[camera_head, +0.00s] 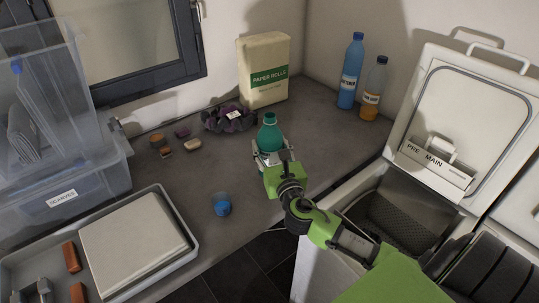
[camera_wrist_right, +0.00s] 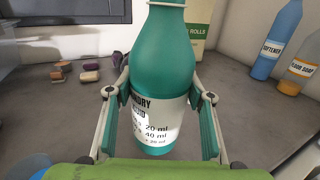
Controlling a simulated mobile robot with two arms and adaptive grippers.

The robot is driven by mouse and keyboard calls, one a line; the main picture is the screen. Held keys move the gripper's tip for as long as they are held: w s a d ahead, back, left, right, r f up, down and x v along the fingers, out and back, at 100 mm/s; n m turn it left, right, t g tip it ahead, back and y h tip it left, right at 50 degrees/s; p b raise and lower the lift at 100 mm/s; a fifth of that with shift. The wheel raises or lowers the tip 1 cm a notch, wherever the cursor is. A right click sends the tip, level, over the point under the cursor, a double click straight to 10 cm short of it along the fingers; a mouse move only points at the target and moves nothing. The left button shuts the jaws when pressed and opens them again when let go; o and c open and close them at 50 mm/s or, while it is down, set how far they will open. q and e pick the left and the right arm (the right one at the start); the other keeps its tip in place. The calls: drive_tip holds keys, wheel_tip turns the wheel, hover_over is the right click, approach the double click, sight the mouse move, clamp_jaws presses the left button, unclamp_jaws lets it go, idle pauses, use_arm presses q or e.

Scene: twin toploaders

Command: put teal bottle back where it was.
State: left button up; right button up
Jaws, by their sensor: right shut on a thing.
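The teal bottle (camera_head: 270,135) stands upright over the grey counter, near its front edge, in the head view. Its white label with "20 ml" and "40 ml" shows in the right wrist view, where the bottle (camera_wrist_right: 160,60) fills the middle. My right gripper (camera_head: 268,155) is shut on the bottle, one finger on each side of it. Whether the bottle's base touches the counter is hard to tell. My left gripper is not in view.
A blue softener bottle (camera_head: 351,72) and an orange-filled bottle (camera_head: 374,90) stand at the back right. Paper rolls (camera_head: 264,72), a dark bundle (camera_head: 228,118) and small blocks are behind. A blue cup (camera_head: 222,204) is at front left. An open toploader (camera_head: 405,215) is at right.

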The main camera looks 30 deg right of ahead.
sight(269, 155)
drive_tip(key=shift+w+f, duration=0.1)
drive_tip(key=shift+w, duration=0.1)
wheel_tip(269, 155, down, 2)
drive_tip(key=shift+w+d+f, duration=0.1)
drive_tip(key=shift+f, duration=0.6)
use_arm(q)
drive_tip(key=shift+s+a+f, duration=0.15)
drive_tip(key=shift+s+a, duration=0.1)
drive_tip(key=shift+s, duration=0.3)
use_arm(e)
drive_tip(key=shift+f, duration=0.15)
drive_tip(key=o, duration=1.7)
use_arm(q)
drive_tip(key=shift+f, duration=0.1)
